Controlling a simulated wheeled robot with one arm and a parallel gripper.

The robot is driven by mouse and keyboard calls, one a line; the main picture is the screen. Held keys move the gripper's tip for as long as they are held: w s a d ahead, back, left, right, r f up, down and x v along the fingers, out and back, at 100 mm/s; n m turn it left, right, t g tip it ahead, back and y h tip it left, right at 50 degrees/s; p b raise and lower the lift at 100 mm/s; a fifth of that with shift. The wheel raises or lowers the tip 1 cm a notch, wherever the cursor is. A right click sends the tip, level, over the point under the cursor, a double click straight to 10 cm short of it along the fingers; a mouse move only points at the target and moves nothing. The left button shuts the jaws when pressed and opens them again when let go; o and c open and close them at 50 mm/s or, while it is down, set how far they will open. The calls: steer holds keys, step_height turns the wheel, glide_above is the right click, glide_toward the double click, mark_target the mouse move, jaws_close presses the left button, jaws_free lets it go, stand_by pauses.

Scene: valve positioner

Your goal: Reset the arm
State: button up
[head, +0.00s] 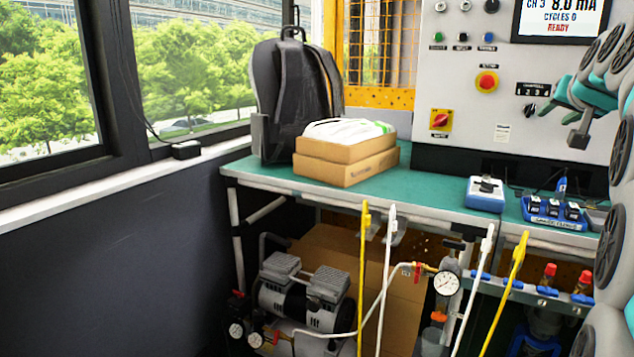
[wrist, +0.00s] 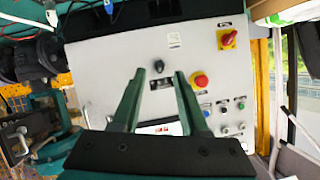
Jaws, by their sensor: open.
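My gripper (wrist: 160,76) is open and empty in the wrist view, its two green fingers apart in front of the grey control panel (wrist: 110,75). It is upside down in that view, with a black knob and the red emergency button (wrist: 201,81) beyond the fingertips. In the head view my arm stands folded along the right edge, and the teal gripper end reaches left in front of the panel (head: 460,115), above the bench. Part of the arm is cut off by the frame. Nothing is held.
The green bench (head: 430,189) carries a backpack (head: 285,95), cardboard boxes (head: 345,165), a blue-grey device (head: 485,194) and a blue tray (head: 556,224). Yellow and white hoses hang in front. A compressor (head: 305,297) stands below. The panel screen (head: 560,15) reads READY.

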steer(key=s+a+f+n+g+y, duration=0.15)
steer(key=s+a+f, duration=0.25)
steer(key=a+f, duration=0.45)
steer(key=s+a+f+n+g+y, duration=0.1)
steer(key=s+a+f+g+y, duration=0.15)
steer(key=a+f, duration=0.6)
steer(key=s+a+f+n+g+y, duration=0.2)
steer(key=s+a+f+g, duration=0.15)
steer(key=a+f, duration=0.5)
steer(key=s+a+f+n+g, duration=0.1)
steer(key=s+a+f+g, duration=0.1)
steer(key=s+f, duration=0.3)
steer(key=s+a+f+n+g, duration=0.1)
steer(key=s+a+f, duration=0.3)
steer(key=s, duration=0.9)
steer(key=s+a+f+n+g, duration=0.1)
steer(key=s+a+f+g, duration=0.2)
steer(key=s+f, duration=0.5)
steer(key=shift+s+n, duration=0.35)
steer(key=shift+s, duration=0.3)
